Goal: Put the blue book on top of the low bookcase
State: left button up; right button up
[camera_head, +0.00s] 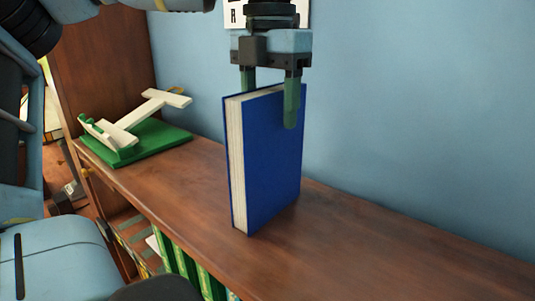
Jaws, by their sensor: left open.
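The blue book (268,160) stands upright on the top board of the low bookcase (350,230), its cream page edges facing left. Its lower edge appears to rest on the wood. My left gripper (270,98) is open and points down over the book's upper edge. One finger hangs in front of the blue cover; the other is partly hidden behind the book's top. I cannot tell whether either finger touches the book. My right gripper is not in view.
A white model plane (130,122) on a green base (150,143) sits at the left of the top board. A blue wall (420,110) runs behind the bookcase. Green books (187,265) fill a shelf below. The top board right of the book is clear.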

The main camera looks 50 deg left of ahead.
pick_arm(q)
jog(key=shift+f, duration=0.15)
grip_shut()
dwell(0.4)
dwell(1.0)
